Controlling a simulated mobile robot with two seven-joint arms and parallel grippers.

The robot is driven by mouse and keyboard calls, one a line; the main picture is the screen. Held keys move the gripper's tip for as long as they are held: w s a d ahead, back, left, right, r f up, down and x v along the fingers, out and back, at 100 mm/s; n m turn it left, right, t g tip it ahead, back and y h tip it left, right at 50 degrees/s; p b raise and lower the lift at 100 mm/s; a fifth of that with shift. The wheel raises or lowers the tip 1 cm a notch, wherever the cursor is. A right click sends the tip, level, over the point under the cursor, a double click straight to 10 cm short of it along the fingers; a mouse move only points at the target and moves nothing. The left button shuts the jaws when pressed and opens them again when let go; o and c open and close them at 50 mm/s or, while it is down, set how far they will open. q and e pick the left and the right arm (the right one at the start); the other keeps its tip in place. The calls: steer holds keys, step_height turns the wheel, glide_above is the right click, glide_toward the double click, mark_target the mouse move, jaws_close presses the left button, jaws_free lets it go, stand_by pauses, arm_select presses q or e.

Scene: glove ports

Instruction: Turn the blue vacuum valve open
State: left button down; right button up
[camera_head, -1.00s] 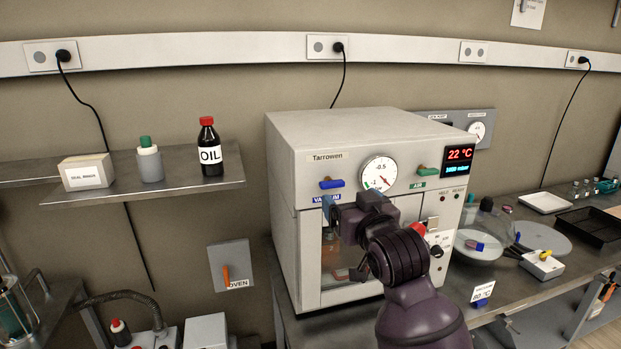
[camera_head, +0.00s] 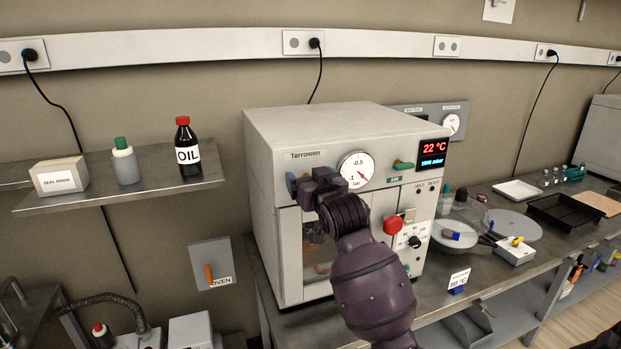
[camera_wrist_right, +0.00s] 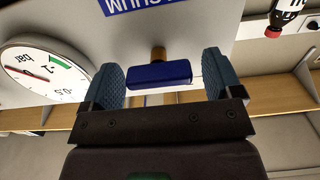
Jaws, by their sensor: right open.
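The vacuum oven (camera_head: 330,125) is a pale box labelled Tarrowen, with a round pressure gauge (camera_head: 357,170) on its front. My right gripper (camera_head: 300,184) is at the upper left of that front and hides the blue vacuum valve in the head view. In the right wrist view the blue valve handle (camera_wrist_right: 158,75) is a short bar lying crosswise on a brass stem. The open right gripper's two blue-grey pads stand one on each side of it, with small gaps visible at both ends. The VACUUM label (camera_wrist_right: 160,4) shows upside down beyond it. My left gripper is not in view.
A green valve handle (camera_head: 403,165) sits right of the gauge, and a red knob (camera_head: 392,225) is below it. A shelf (camera_head: 120,196) with a box and bottles is at the left. Dishes and trays lie on the bench (camera_head: 480,262) at the right.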

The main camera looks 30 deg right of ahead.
steer(key=c, duration=0.9)
steer(key=shift+n, duration=0.4)
steer(key=n, duration=0.3)
steer(key=shift+a+n, duration=0.1)
steer(key=shift+n, duration=0.2)
steer(key=n, duration=0.4)
steer(key=shift+a+f+n, duration=0.1)
steer(key=shift+n, duration=0.2)
steer(key=n, duration=0.4)
steer(key=shift+f, duration=0.1)
steer(key=shift+w+a+f+n, duration=0.1)
steer(key=shift+f+n, duration=0.05)
steer(key=shift+n, duration=2.35)
